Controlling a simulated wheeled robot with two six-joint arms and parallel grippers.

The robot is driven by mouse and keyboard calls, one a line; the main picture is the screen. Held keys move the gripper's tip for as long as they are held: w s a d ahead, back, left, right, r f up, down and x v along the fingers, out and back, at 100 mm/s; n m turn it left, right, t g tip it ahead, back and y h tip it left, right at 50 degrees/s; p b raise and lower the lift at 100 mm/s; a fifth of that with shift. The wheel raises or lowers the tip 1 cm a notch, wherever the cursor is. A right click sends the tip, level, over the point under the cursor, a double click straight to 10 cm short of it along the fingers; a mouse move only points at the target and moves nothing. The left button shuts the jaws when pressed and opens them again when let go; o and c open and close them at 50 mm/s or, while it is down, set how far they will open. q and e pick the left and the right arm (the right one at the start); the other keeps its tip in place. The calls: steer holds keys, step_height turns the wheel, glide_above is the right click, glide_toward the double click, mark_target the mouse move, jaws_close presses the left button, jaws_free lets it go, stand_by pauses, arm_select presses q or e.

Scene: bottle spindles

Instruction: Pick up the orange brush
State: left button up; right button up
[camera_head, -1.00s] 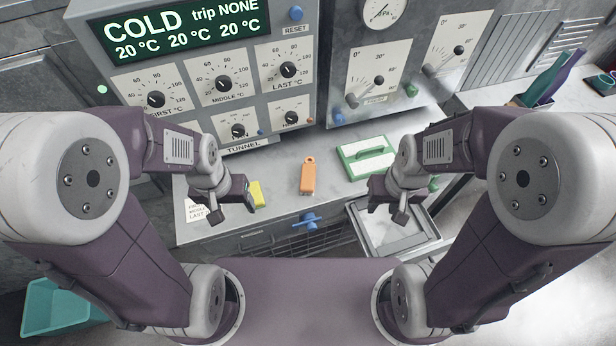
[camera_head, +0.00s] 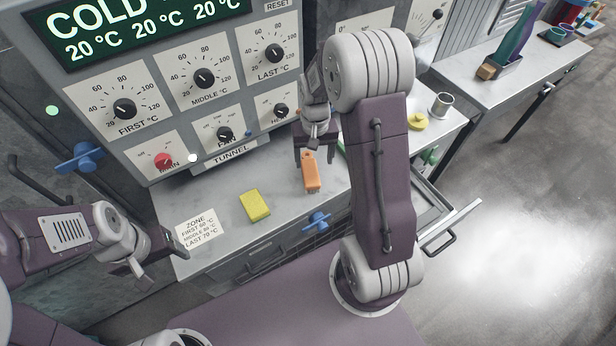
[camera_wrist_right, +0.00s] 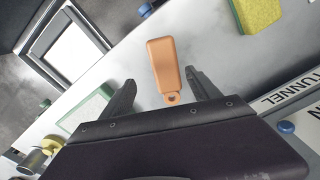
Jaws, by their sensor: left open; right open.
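The orange brush (camera_head: 311,176) lies on the metal counter below the tunnel panel. It also shows in the right wrist view (camera_wrist_right: 164,66), with its holed handle end toward my gripper. My right gripper (camera_head: 316,156) is open above the handle end. In the right wrist view its two fingers (camera_wrist_right: 160,88) stand on either side of the handle end, and nothing is held. Whether the fingers are down at the brush's height I cannot tell. My left gripper (camera_head: 160,262) is open and empty at the counter's left front, away from the brush.
A yellow sponge (camera_head: 255,205) lies left of the brush. A paper zone card (camera_head: 197,228) is at the counter's left. A blue valve handle (camera_head: 318,221) sticks out at the front edge. An open drawer (camera_head: 440,225) is at right. A yellow item (camera_head: 417,121) and metal cup (camera_head: 441,104) stand further right.

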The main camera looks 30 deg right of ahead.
mark_target(310, 171)
steer(key=shift+w+a+f, duration=0.15)
steer(key=shift+a+f, duration=0.2)
steer(key=shift+f, duration=0.25)
steer(key=shift+w+a+f, duration=0.15)
steer(key=shift+a+f, duration=0.15)
steer(key=shift+f, duration=0.3)
steer(key=f, duration=0.5)
steer(key=shift+d, duration=0.2)
steer(key=shift+f, duration=0.2)
steer(key=c, duration=1.5)
steer(key=shift+r, duration=0.1)
steer(key=shift+c, duration=0.2)
steer(key=r, duration=0.4)
steer(key=shift+s+d+r, duration=0.1)
steer(key=shift+d+r, duration=0.1)
steer(key=shift+r, duration=0.05)
steer(key=s+d+r, duration=0.6)
steer(key=s+d, duration=0.2)
steer(key=shift+r, duration=0.2)
